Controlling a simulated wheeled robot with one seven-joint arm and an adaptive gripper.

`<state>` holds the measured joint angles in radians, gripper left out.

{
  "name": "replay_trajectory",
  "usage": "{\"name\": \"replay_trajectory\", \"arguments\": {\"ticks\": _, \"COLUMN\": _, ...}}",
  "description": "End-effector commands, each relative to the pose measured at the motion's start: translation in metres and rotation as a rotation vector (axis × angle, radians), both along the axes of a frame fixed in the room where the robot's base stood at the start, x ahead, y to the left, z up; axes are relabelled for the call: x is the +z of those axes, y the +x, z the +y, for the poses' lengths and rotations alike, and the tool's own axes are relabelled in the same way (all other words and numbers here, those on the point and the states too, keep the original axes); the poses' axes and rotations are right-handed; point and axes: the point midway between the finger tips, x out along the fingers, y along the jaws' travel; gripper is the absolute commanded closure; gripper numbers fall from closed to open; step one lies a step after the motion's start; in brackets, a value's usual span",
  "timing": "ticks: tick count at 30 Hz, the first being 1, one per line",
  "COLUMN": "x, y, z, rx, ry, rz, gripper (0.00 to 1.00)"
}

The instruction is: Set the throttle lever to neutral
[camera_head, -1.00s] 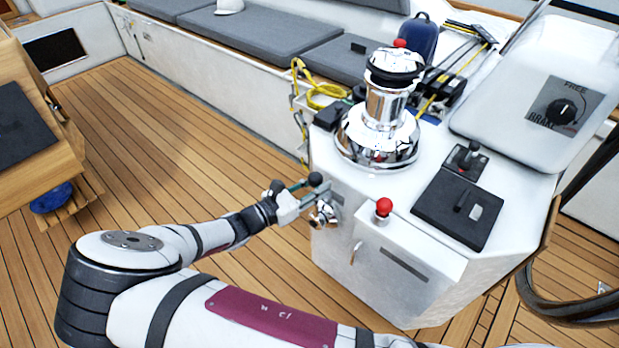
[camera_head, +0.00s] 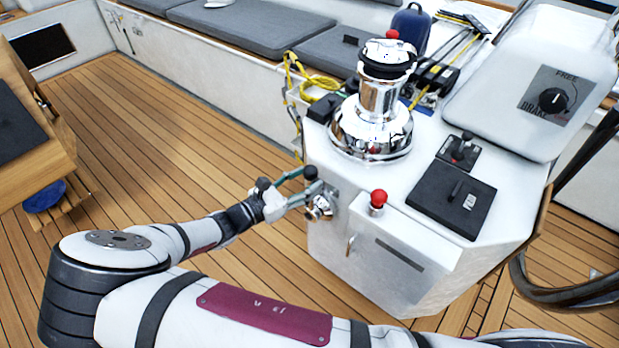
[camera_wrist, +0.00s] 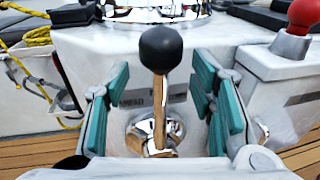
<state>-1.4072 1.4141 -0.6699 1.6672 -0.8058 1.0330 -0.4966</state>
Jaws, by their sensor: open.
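The throttle lever (camera_head: 310,173) is a chrome stem with a black ball knob on the side face of the white console. In the wrist view the throttle lever (camera_wrist: 160,50) stands upright, its knob at the top and its chrome hub below. My gripper (camera_head: 297,187) is open at the console's side. In the wrist view the teal finger pads of my gripper (camera_wrist: 162,103) stand to the left and right of the stem, with gaps on both sides. The knob rises above the pads. Part of the label behind the lever is hidden by it.
A red knob (camera_head: 378,198) stands on the console's ledge, right of the lever. A chrome winch (camera_head: 378,110) rises above it. A yellow rope (camera_head: 316,82) hangs at the console's left edge. A small handle (camera_head: 350,244) sits lower on its side. The wooden deck (camera_head: 150,130) at left is open.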

Motion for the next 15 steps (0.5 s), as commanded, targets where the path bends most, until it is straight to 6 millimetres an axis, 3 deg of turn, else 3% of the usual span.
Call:
{"name": "replay_trajectory", "arguments": {"ticks": 9, "x": 0.005, "y": -0.042, "z": 0.051, "rx": 0.004, "ry": 0.002, "rz": 0.001, "gripper": 0.50}}
{"name": "replay_trajectory", "arguments": {"ticks": 15, "x": 0.007, "y": -0.059, "z": 0.069, "rx": 0.002, "ry": 0.001, "rz": -0.001, "gripper": 0.50}}
